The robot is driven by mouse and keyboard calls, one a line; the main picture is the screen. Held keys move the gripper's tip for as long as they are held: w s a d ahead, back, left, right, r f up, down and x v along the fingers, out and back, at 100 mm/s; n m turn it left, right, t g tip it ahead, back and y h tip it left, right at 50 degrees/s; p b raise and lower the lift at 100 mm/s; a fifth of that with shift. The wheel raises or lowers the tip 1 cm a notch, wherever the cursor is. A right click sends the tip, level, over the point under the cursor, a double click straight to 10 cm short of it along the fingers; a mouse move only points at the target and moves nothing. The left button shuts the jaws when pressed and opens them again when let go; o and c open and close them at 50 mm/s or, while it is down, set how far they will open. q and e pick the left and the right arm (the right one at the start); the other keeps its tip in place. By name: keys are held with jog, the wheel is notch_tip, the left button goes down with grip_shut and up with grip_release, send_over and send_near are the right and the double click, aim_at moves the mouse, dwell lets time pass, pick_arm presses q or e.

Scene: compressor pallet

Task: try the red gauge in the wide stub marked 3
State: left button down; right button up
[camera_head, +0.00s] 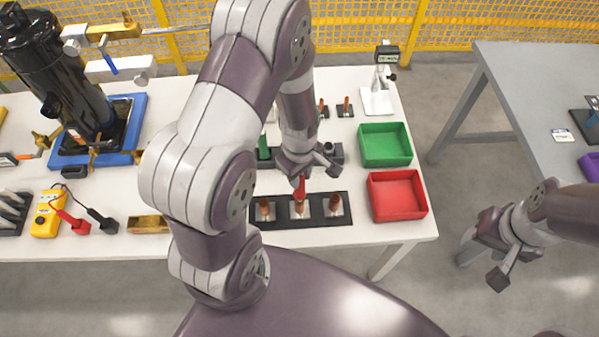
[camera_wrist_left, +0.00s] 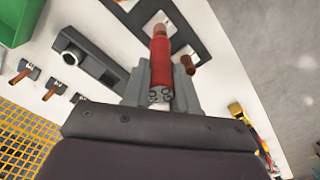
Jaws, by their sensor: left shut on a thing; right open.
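My left gripper (camera_head: 304,174) is shut on the red gauge (camera_head: 300,189), which points down over the middle copper stub (camera_head: 299,208) of the black rack (camera_head: 317,217). In the left wrist view the red gauge (camera_wrist_left: 160,62) stands between the fingers, its far end at a copper stub (camera_wrist_left: 160,31). I cannot tell whether it touches or goes around the stub. Other stubs stand to the left (camera_head: 265,210) and right (camera_head: 335,206). No marking 3 is legible. My right gripper (camera_head: 497,257) is open and empty, beyond the table's right edge.
A red tray (camera_head: 399,211) and a green tray (camera_head: 386,159) lie right of the rack. A green gauge (camera_head: 263,147) stands behind it, partly hidden by my arm. A yellow meter (camera_head: 47,214) and a black compressor (camera_head: 60,75) are at the left.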

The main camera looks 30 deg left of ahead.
pick_arm(q)
jog(key=shift+f, duration=0.35)
dwell(1.4)
notch_tip(320, 180, up, 3)
jog(key=p, duration=0.3)
jog(key=shift+r, duration=0.1)
dwell(0.3)
jog(key=shift+f+b, duration=0.7)
jog(key=shift+f, duration=0.4)
jog(key=shift+r+p, duration=0.1)
jog(key=shift+p, duration=0.45)
dwell(0.5)
